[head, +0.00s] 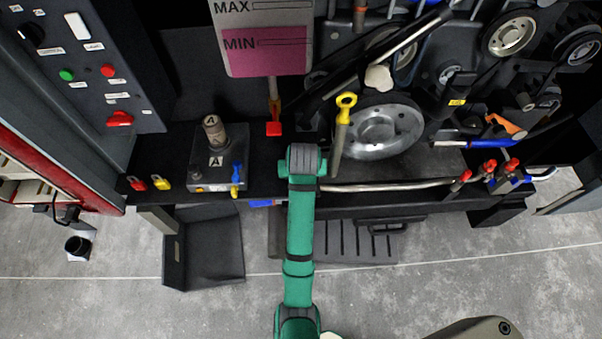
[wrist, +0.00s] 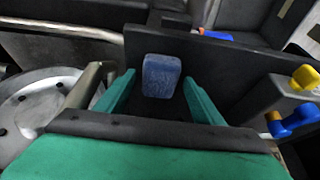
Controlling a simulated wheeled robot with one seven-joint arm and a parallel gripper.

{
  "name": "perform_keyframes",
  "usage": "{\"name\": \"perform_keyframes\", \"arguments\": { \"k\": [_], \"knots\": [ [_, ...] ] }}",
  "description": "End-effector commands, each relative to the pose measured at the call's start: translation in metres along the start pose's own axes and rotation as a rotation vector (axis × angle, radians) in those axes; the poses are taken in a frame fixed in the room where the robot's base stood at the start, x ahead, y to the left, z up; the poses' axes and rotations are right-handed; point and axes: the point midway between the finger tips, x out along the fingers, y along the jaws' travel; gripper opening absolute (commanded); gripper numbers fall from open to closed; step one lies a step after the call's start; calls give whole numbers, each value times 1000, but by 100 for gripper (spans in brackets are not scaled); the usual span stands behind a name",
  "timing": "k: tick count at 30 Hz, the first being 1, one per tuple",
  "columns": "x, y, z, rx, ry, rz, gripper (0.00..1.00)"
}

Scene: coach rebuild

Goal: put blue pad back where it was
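The blue pad (wrist: 161,75) is a small rounded block with a worn, speckled face. In the wrist view it stands upright against a dark surface, between the tips of my gripper's two green fingers. My gripper (wrist: 159,80) is open, with a visible gap on each side of the pad. I cannot tell how far the pad lies beyond the fingertips. In the head view my green arm reaches up to the bench edge, and its wrist hides the fingers. I cannot pick out the pad for sure there.
A large metal disc (head: 378,128) and a yellow-ringed handle (head: 343,118) are close to the right of my wrist. A metal rail (head: 390,186) runs along the bench front. Blue and yellow taps (wrist: 293,122) are at the wrist view's right.

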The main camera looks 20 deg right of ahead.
Motion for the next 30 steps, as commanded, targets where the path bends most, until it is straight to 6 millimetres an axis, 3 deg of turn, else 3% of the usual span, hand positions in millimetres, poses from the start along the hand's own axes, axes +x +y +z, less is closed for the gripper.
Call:
{"name": "perform_keyframes", "arguments": {
  "k": [10, 21, 30],
  "knots": [
    [-6, 0, -1, 0, 2, 0, 61],
    [-60, 0, -1, 0, 3, 0, 61],
    [-76, 1, 0, 1, 0, 0, 61]
  ]
}}
